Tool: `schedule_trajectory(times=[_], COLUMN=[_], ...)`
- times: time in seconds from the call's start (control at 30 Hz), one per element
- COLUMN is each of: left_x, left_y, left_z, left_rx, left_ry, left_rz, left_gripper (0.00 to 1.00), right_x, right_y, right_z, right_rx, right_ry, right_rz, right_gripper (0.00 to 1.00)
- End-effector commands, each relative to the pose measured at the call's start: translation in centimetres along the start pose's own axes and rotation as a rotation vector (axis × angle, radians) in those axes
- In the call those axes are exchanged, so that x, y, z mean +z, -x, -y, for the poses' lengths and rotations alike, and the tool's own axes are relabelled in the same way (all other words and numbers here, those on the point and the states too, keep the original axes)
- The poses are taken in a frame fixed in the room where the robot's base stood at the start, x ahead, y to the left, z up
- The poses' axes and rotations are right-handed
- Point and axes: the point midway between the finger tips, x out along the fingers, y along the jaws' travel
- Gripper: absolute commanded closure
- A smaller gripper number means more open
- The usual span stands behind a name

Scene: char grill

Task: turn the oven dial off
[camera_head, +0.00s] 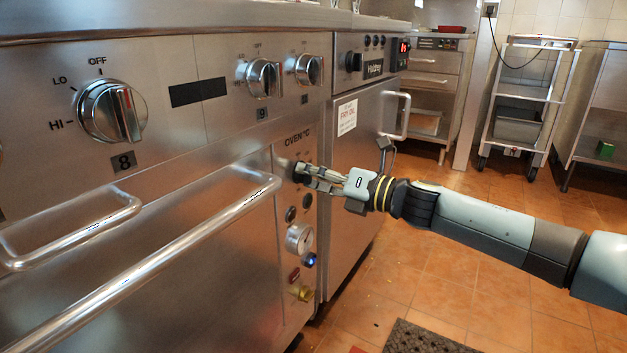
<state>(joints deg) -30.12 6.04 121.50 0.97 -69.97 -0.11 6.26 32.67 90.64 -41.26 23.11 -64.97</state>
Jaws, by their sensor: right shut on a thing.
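The oven dial (300,172) is a small dark knob high on the narrow oven panel, just below the "OVEN °C" label. My right gripper (308,173) reaches in from the right and is shut on the dial. Its fingers cover most of the dial, so the dial's markings and pointer are hidden. My left gripper is not in view.
Large burner knobs (113,111) line the panel above. A long oven door handle (150,255) sticks out at the left. Below the dial are a gauge (299,237), a blue-lit button (309,259) and a brass fitting (301,293). The tiled floor (400,275) at right is mostly clear.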

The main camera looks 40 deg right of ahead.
Motion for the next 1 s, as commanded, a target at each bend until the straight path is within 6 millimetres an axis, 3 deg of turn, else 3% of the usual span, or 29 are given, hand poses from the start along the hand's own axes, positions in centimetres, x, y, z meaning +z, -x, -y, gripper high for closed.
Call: schedule_trajectory(times=[0.4,0.97,1.0], left_x=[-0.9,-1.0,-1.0], left_y=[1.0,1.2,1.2], left_z=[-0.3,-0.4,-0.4], left_rx=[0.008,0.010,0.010], left_ry=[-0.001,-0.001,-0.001], left_rz=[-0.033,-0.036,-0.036], left_gripper=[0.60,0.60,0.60], right_x=[-0.4,-0.3,-0.3], right_y=[0.1,0.1,0.1], right_z=[0.2,0.2,0.2], right_rx=[-0.004,-0.004,-0.004], right_ry=[0.200,0.233,0.233], right_rz=[-0.005,-0.004,-0.004], right_gripper=[0.94,0.94,0.61])
